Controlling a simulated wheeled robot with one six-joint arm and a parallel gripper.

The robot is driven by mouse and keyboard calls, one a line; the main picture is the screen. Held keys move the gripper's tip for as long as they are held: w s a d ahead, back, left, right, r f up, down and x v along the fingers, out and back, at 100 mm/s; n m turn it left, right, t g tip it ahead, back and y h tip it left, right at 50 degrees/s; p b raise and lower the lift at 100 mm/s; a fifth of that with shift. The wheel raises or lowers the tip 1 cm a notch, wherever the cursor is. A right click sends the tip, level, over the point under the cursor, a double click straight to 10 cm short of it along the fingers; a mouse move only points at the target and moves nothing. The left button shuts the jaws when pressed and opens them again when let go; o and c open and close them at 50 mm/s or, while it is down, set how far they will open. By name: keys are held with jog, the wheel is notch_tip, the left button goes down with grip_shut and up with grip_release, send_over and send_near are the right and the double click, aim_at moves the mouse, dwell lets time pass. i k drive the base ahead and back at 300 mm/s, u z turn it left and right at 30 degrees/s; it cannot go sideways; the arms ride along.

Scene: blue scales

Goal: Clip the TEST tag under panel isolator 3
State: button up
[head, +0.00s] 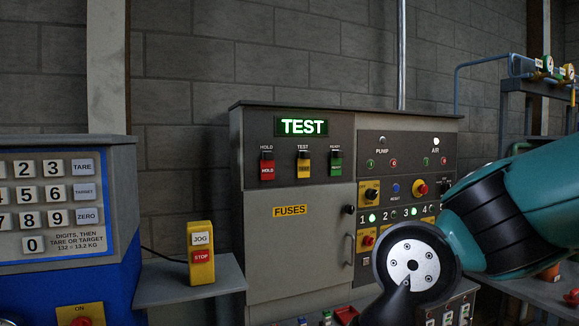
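The TEST tag (303,165) is yellow and black and hangs under a TEST label on the grey cabinet's upper left panel. It is between a red HOLD tag (267,166) and a green READY tag (336,163). My arm reaches in from the right; my gripper's fingers are not in view.
A lit display (304,127) reads TEST. Knobs and buttons crowd the right panel near my arm. A yellow JOG/STOP box (201,253) stands on a side shelf (160,290). A blue scale console (70,240) fills the left. The FUSES door (290,250) is unobstructed.

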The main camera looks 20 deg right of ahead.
aim_at(303, 163)
jog(key=i, duration=1)
